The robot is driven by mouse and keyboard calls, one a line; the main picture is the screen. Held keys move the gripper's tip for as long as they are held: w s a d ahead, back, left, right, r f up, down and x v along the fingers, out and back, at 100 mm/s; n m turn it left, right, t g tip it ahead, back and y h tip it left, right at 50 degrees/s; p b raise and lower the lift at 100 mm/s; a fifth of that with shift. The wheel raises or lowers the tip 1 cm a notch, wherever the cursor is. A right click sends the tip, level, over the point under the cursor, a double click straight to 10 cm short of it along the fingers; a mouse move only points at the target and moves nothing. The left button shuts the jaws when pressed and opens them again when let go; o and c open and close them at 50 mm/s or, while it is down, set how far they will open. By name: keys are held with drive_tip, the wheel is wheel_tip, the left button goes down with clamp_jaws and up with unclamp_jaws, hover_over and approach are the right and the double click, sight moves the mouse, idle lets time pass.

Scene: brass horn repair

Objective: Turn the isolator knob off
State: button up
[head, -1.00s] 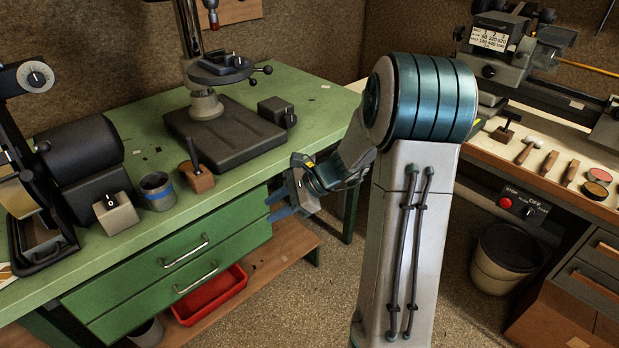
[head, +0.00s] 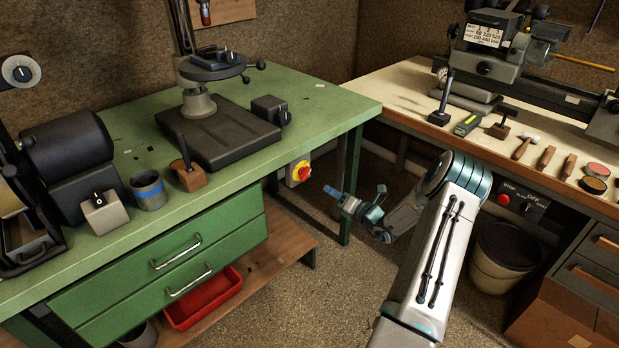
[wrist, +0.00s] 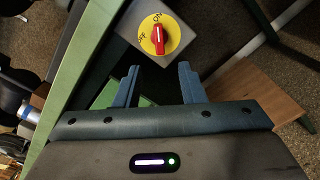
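The isolator knob (head: 303,171) is red on a yellow disc, on a pale box at the right end of the green bench, below the top. In the wrist view the knob (wrist: 158,40) is ahead of my fingertips, roughly centred between them. Its handle lines up with the ON mark at the top of the disc; OFF is printed to the left. My gripper (head: 328,191) is to the right of the knob and apart from it. The wrist view shows my gripper (wrist: 159,82) open, with nothing between its two blue fingers.
The green bench (head: 330,98) has a leg (head: 350,190) close behind my gripper in the head view. A wooden lower shelf (head: 285,240) is under the bench. To the right, another bench carries a red stop button (head: 503,199) and a black switch (head: 528,207). Open floor lies between the benches.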

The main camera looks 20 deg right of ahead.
sight(308, 175)
drive_tip(key=x, duration=1.2)
drive_tip(key=shift+s, duration=0.1)
clamp_jaws()
